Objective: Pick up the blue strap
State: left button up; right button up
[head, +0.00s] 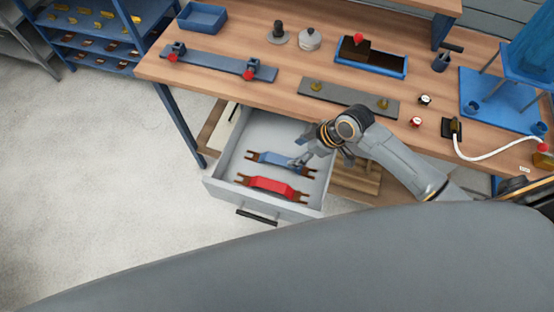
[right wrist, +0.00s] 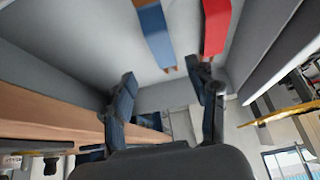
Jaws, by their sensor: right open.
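The blue strap (head: 272,158), with brown forked ends, lies flat in the open grey drawer (head: 229,196) under the bench. It also shows in the right wrist view (right wrist: 155,35), beyond the fingertips. My right gripper (head: 316,159) is over the drawer at the strap's right end and hides part of it in the head view. In the right wrist view the two fingers (right wrist: 163,82) are spread apart with nothing between them. I cannot tell exactly how high the gripper is above the strap. My left gripper is not in view.
A red strap (head: 272,187) lies in the drawer, nearer its front wall and beside the blue one. The wooden bench top (head: 225,88) overhangs behind the drawer and holds fixtures, a blue bin (head: 202,18) and a tray (head: 371,62). Open floor lies left of the drawer.

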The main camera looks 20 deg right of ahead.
aim_at(281, 160)
jog(key=x, duration=0.3)
jog(key=shift+w+a+f, duration=0.15)
jog(key=shift+a+f, duration=0.05)
jog(key=shift+f, duration=0.15)
jog(key=shift+w+a+f, duration=0.15)
jog(key=shift+a+f, duration=0.25)
jog(key=x, duration=0.4)
jog(key=shift+a+f, duration=0.15)
jog(key=shift+a, duration=0.05)
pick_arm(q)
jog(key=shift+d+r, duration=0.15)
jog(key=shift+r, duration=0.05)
pick_arm(e)
grip_shut()
